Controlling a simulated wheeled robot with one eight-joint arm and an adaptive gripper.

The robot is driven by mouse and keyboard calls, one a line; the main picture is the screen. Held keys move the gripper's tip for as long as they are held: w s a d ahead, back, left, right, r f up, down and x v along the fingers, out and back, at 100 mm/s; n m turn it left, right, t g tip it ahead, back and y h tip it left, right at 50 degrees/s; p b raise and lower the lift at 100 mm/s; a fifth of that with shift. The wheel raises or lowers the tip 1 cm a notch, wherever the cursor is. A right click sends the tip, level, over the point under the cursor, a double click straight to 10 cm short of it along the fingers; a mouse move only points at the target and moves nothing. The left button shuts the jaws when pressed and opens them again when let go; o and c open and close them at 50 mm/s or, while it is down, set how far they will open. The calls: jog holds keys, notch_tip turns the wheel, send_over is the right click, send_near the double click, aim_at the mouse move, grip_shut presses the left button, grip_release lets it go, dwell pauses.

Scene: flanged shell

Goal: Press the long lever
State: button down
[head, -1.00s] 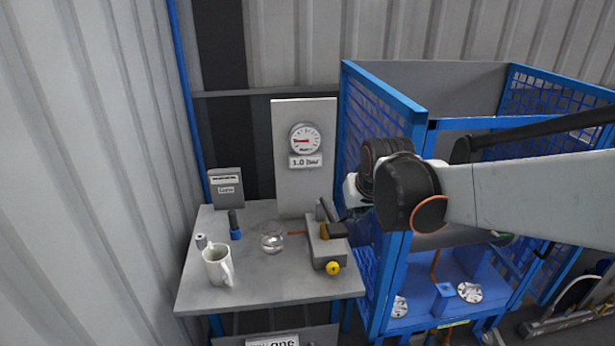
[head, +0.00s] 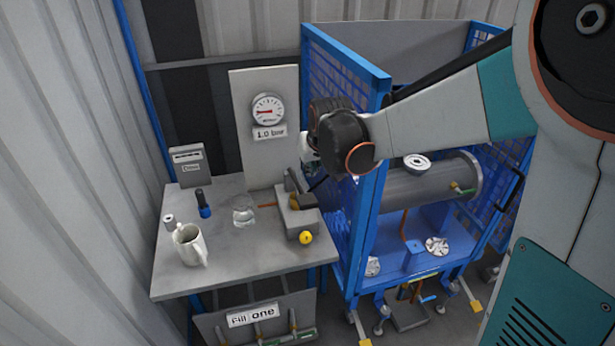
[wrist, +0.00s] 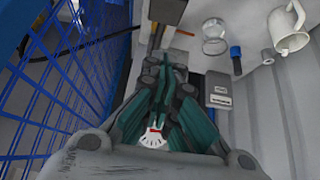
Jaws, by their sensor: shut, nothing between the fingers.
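A grey pump-like block (head: 297,219) stands at the right side of the grey table. A dark lever (head: 292,182) rises from its top beside a brass-coloured part, and a yellow knob (head: 306,237) is at its front. I take this dark lever as the long one, but cannot be sure. My gripper (wrist: 166,68) is shut and empty in the wrist view, its teal fingers pointing towards the block, part of which shows at the top edge. In the head view it is mostly hidden behind my wrist, just above and behind the block. Contact with the lever cannot be told.
The blue mesh cage (head: 345,110) stands close right of the table. The gauge panel (head: 250,165) rises at the back. A white mug (head: 187,246), a glass jar (head: 243,214), a blue-black bottle (head: 203,204) and a grey box (head: 187,166) occupy the left and middle of the table.

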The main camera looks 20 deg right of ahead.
jog(key=b+x, duration=0.1)
jog(key=x, duration=0.8)
jog(key=shift+f+b, duration=0.1)
jog(key=shift+b, duration=0.25)
jog(key=f, duration=0.3)
jog(key=shift+s+b, duration=0.25)
jog(key=shift+b, duration=0.1)
jog(key=shift+s+f, duration=0.1)
jog(key=shift+f, duration=0.4)
jog(key=shift+s+f+b, duration=0.1)
jog(key=shift+f+b, duration=0.35)
jog(key=shift+b, duration=0.1)
notch_tip(320, 180, down, 10)
jog(key=s+t+b, duration=0.2)
jog(key=t+b, duration=0.1)
jog(key=b, duration=0.8)
jog(key=shift+s+t, duration=0.25)
jog(key=shift+t, duration=0.15)
jog(key=shift+f, duration=0.15)
